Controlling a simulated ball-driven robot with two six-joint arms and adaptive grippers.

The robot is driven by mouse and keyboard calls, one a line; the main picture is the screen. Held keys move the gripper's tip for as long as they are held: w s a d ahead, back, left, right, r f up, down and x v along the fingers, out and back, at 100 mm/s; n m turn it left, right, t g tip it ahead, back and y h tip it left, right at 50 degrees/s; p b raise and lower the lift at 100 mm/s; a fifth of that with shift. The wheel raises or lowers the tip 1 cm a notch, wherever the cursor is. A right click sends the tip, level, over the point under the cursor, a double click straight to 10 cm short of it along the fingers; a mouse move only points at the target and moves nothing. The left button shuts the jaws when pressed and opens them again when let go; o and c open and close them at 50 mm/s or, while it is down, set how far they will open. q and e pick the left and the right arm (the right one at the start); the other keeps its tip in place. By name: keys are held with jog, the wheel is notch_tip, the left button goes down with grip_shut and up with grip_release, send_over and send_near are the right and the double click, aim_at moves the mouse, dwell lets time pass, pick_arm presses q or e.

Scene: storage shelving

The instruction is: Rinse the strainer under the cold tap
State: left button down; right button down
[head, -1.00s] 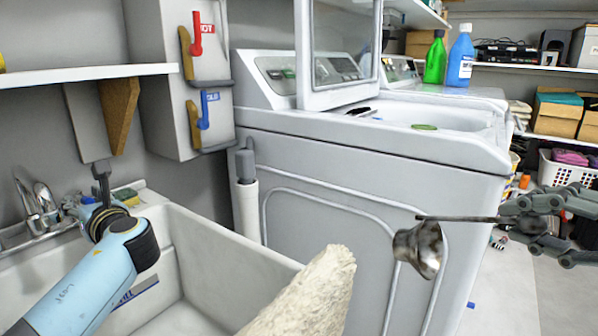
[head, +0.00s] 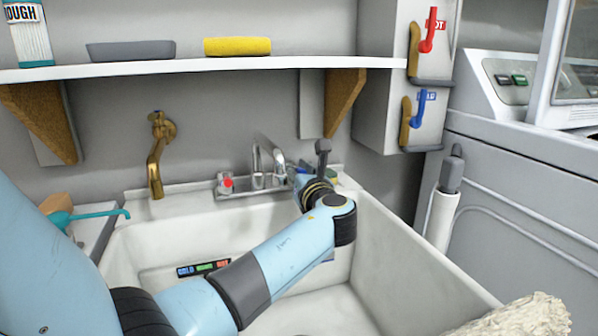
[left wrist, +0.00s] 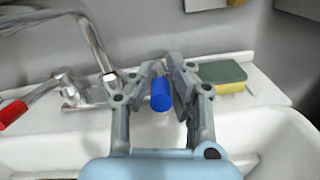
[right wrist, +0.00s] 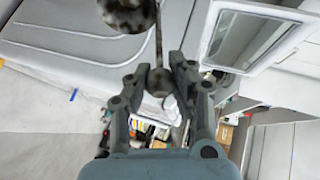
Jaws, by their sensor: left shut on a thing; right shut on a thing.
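The chrome tap (head: 262,165) stands at the back of the white sink (head: 400,245), with a red knob (head: 227,184) on its left. My left gripper (head: 303,172) is at the tap's right side, partly hidden by its own wrist. In the left wrist view it is shut on the blue knob (left wrist: 161,95). No water shows from the spout. The metal strainer (right wrist: 128,14) is in the right wrist view only, its bowl at the top edge, partly cut off. My right gripper (right wrist: 162,80) is shut on its handle, over the floor beside the white machine.
A brass spout (head: 157,155) hangs on the wall left of the tap. A yellow-green sponge (left wrist: 222,76) lies on the sink's back rim. A shelf (head: 200,67) runs above. A red lever (head: 431,30) and a blue lever (head: 424,108) are on the wall box. A rough pale object (head: 520,315) is front right.

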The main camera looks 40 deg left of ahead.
pick_arm(q)
jog(key=shift+w+d+f+n+g+y+b, duration=0.2)
jog(key=shift+w+n+g+y+b, duration=0.4)
jog(key=shift+g, duration=0.4)
pick_arm(e)
jog(key=shift+f, duration=0.5)
pick_arm(q)
jog(key=shift+w+d+r+n+g+y+b, duration=0.1)
jog(key=shift+w+n+g+y+b, duration=0.1)
jog(key=shift+n+g, duration=0.35)
jog(key=shift+w+d+n+g+y+b, duration=0.15)
jog(key=shift+n+g, duration=0.2)
jog(key=shift+g, duration=0.3)
pick_arm(e)
jog(key=shift+f, duration=0.65)
pick_arm(q)
jog(key=shift+a, duration=0.1)
jog(key=c, duration=1.3)
grip_release()
jog(key=shift+c, duration=0.2)
jog(key=shift+r, duration=0.15)
notch_tip(320, 180, up, 10)
